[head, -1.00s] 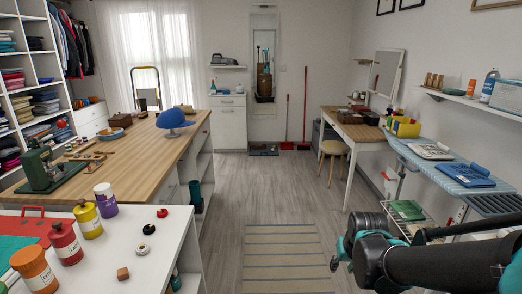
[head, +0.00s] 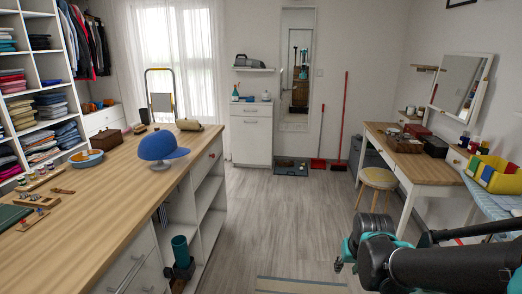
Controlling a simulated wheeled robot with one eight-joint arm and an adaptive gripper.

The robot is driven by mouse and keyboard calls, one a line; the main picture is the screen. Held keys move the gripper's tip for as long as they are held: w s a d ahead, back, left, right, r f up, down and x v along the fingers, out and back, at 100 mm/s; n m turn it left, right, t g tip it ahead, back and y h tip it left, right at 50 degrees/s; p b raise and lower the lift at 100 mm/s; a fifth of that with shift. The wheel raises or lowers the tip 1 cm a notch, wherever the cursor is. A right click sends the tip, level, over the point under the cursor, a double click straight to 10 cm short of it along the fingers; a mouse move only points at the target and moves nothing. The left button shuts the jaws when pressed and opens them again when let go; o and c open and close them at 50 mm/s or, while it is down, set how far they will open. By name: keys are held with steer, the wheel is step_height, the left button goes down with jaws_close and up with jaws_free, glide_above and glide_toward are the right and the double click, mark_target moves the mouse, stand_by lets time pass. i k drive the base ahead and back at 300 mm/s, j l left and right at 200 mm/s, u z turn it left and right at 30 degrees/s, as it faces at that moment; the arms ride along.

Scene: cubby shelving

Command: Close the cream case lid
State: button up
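A small cream or tan rounded object (head: 189,125), possibly the cream case, sits at the far end of the wooden-topped island, behind the blue cap. It is too small to tell whether its lid is open. My gripper (head: 345,258) is at the lower right, over the floor and well away from the island. It is partly hidden by my own arm, and its fingers are too unclear to tell open from shut.
The wooden island (head: 110,215) fills the left, with a blue cap (head: 163,147), a brown basket (head: 104,139) and trays on it. A stool (head: 377,180) and a wooden desk (head: 424,158) stand right. The floor (head: 270,220) between is clear.

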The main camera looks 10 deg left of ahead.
mark_target(184, 123)
steer(key=i+l+u, duration=0.2)
steer(key=i+u, duration=0.25)
steer(key=i+l+u, duration=0.95)
